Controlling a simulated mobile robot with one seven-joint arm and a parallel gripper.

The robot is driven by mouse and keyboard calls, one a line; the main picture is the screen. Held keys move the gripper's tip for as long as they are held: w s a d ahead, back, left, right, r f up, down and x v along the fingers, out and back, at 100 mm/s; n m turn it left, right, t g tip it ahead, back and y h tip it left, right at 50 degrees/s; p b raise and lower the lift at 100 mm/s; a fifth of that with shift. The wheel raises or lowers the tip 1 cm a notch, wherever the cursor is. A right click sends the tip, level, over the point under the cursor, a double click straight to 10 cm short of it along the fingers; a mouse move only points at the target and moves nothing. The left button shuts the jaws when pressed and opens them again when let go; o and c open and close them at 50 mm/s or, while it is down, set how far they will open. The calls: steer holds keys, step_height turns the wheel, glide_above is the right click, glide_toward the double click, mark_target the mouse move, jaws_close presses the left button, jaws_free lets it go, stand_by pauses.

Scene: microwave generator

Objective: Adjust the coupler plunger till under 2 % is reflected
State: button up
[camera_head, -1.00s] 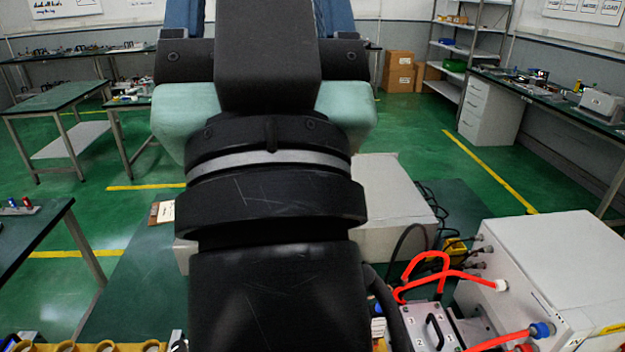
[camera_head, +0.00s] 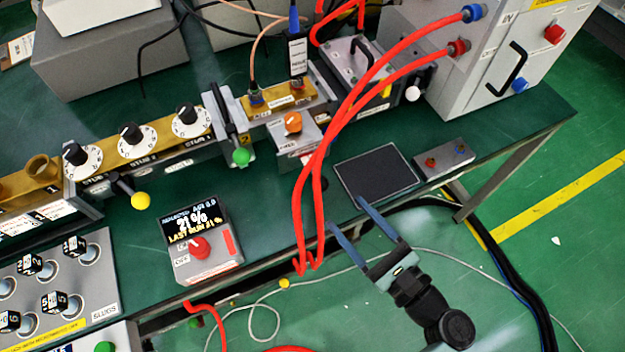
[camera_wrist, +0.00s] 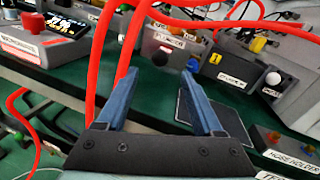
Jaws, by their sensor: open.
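The control box (camera_head: 207,255) at the front edge has a red knob and a display (camera_head: 193,218) that reads 21 % reflected and a last run of about 21 %. The brass waveguide line (camera_head: 196,145) crosses the bench behind it, with three black stub knobs on white dials. Farther right, an orange knob (camera_head: 293,122) tops a grey block; I cannot tell from its label whether it is the coupler plunger. It also shows in the wrist view (camera_wrist: 163,36). My gripper (camera_head: 344,213) is open and empty, low at the bench's front edge, apart from the knob.
Red hoses (camera_head: 318,160) hang in front of the line, left of my gripper. A dark pad (camera_head: 377,172) and a hose holder (camera_head: 444,160) lie near the front edge. Levers with yellow (camera_head: 140,201), green (camera_head: 240,157) and white (camera_head: 412,93) balls protrude. A slugs tray (camera_head: 95,300) stands left.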

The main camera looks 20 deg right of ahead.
mark_target(316, 178)
steer(key=x, duration=1.2)
steer(key=shift+w+a, duration=0.15)
steer(key=shift+w, duration=0.2)
jaws_close()
stand_by(0.9)
